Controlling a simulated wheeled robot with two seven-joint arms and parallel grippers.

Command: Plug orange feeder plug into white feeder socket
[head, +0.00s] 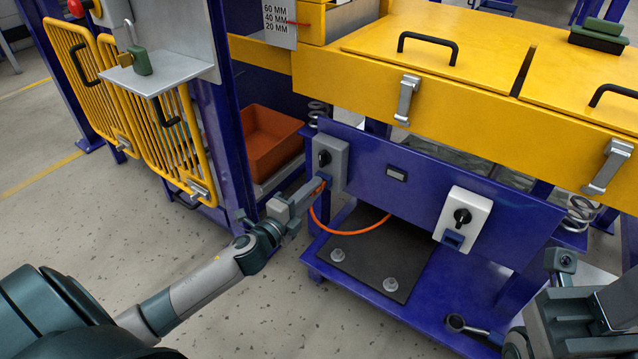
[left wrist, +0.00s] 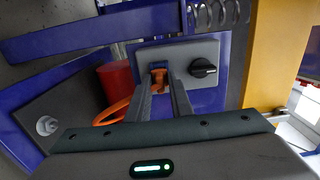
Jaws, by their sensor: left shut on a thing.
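The orange plug (left wrist: 159,80) sits between the fingers of my left gripper (left wrist: 162,88), right at the blue socket (left wrist: 157,66) of a grey switch box (left wrist: 184,60). I cannot tell how deep it is in that socket. In the head view my left gripper (head: 318,183) is at the lower edge of the grey box (head: 332,163), its fingers mostly hiding the plug. An orange cable (head: 345,230) loops down from it. The white feeder box (head: 466,212) is farther right on the same blue panel, with a black knob and a blue socket (head: 453,239) below. Its socket looks empty.
The blue panel (head: 415,193) stands above a blue base with a dark plate (head: 375,260). Yellow covers (head: 440,50) overhang it. Parts of my right arm (head: 585,315) show at the lower right.

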